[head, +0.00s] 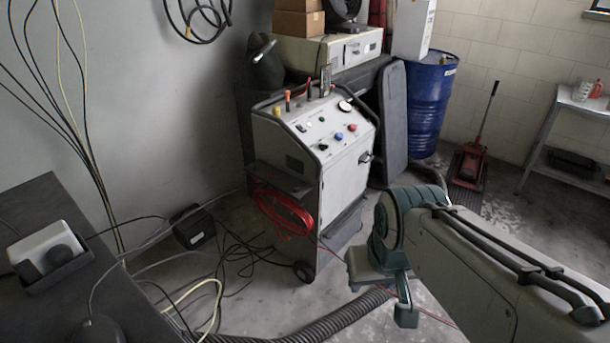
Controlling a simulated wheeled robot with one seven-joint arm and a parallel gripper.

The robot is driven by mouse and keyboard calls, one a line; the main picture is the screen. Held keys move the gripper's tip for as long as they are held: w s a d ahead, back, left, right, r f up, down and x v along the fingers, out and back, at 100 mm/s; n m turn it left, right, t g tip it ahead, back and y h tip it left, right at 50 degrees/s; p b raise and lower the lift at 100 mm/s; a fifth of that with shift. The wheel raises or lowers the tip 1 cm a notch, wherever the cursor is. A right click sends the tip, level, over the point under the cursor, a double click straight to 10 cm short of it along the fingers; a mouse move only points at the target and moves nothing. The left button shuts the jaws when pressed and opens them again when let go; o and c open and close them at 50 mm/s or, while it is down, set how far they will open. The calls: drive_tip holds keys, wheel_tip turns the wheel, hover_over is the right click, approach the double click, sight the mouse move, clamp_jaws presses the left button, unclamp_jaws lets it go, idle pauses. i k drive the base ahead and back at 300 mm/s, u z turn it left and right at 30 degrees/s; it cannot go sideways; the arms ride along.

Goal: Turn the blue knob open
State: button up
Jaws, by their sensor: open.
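The blue knob (338,136) is a small round knob on the sloped top panel of a grey wheeled machine (345,185). It sits to the lower left of a red knob (352,127). My gripper (382,298) hangs below the end of my arm, in front of and to the lower right of the machine. It is open and appears empty, well below the panel and apart from the blue knob. Its fingertips are small and partly turned away, so the gap between them is hard to see. Which way the knob is turned is too small to tell.
Other knobs, a gauge (345,106) and upright levers share the panel. A ribbed hose (330,318) and loose cables cross the floor. A dark table (120,290) is at left, a blue drum (428,105) behind.

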sight(338, 136)
drive_tip(key=z, duration=0.4)
drive_tip(key=i, duration=1.7)
drive_tip(key=u, duration=1.35)
drive_tip(key=i, duration=0.55)
drive_tip(key=z, duration=1.7)
